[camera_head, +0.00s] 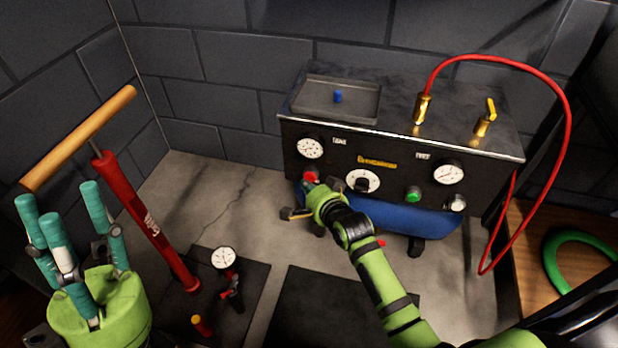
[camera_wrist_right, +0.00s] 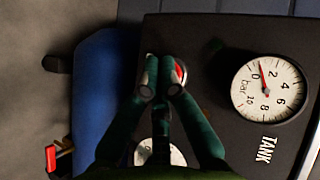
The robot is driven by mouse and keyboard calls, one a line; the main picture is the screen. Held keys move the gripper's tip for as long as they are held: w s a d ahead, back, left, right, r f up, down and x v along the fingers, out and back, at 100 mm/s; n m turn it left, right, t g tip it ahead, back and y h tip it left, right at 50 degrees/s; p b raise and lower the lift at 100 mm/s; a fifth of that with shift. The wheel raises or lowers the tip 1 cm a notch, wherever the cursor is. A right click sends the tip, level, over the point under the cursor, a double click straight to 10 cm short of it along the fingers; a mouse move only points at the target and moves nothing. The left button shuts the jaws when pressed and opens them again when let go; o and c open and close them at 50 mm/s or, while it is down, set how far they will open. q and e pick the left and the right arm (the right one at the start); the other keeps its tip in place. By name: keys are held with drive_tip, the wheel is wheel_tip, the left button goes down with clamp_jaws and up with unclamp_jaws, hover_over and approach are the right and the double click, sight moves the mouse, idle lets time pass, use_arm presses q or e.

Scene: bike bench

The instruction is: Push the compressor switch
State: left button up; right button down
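The compressor (camera_head: 385,143) is a black panelled box with a blue tank (camera_head: 405,213) below. Its front has a red button (camera_head: 311,174) at the left, also partly visible beside my fingers in the right wrist view (camera_wrist_right: 181,72), and a green button (camera_head: 413,194) to the right. My right gripper (camera_head: 313,183) is shut and empty, its fingertips close together (camera_wrist_right: 161,85) at the red button. I cannot tell whether they touch it. The fingers hide part of the button. My left gripper (camera_head: 62,222) is open and empty at the lower left, far from the compressor.
A red pump (camera_head: 140,215) with a wooden handle stands between my left gripper and the compressor. A tray (camera_head: 335,98) and brass fittings (camera_head: 421,108) are on the compressor top. A red hose (camera_head: 566,120) loops down its right side. A green ring (camera_head: 560,262) lies at the right.

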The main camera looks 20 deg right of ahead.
drive_tip(key=shift+w, duration=0.1)
idle(0.5)
drive_tip(key=shift+w+d, duration=0.25)
drive_tip(key=shift+w, duration=0.05)
idle(0.4)
drive_tip(key=shift+p, duration=0.3)
drive_tip(key=shift+s+a+p, duration=0.25)
drive_tip(key=shift+s+p, duration=0.15)
drive_tip(key=shift+p, duration=0.15)
